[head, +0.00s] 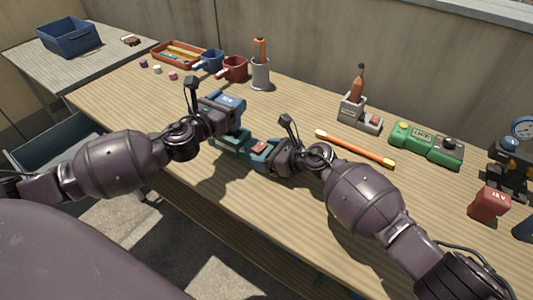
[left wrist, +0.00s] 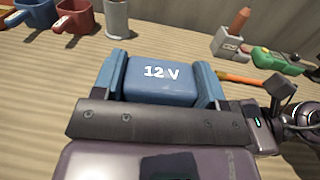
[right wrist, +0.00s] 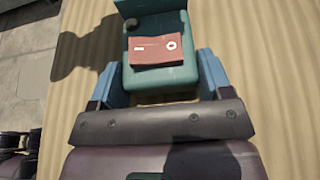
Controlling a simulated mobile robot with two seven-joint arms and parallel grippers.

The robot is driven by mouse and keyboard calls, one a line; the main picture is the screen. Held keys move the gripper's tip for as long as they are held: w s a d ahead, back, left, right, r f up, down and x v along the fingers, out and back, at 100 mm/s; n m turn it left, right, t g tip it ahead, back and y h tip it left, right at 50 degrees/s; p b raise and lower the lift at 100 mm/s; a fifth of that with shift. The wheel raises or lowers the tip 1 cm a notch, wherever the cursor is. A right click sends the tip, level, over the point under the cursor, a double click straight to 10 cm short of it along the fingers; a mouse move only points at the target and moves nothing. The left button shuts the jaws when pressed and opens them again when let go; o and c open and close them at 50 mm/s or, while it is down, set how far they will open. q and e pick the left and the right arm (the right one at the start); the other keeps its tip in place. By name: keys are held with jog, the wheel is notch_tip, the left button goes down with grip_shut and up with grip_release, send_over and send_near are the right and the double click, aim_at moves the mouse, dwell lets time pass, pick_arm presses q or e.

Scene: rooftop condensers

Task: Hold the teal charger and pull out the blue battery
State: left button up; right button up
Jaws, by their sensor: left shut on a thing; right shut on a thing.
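The blue battery (left wrist: 160,80), marked 12 V, sits between the fingers of my left gripper (left wrist: 162,82), which is shut on it. In the head view the battery (head: 231,101) is above the far end of the teal charger (head: 232,141); whether they still touch is hard to tell. My right gripper (right wrist: 160,85) is shut on the near part of the charger (right wrist: 158,82), which has a red panel with a white mark on top. The charger's far end is cut off in the right wrist view.
Behind are a blue mug (head: 210,61), a red mug (head: 234,68) and a grey cup (head: 260,76). To the right are an orange stick (head: 354,148), a green device (head: 426,143) and a red battery (head: 489,203). The wooden bench (head: 250,205) is bare in front.

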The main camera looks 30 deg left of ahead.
pick_arm(q)
jog(key=shift+r, duration=0.5)
pick_arm(e)
jog(key=o, duration=1.3)
jog(key=shift+c, duration=0.2)
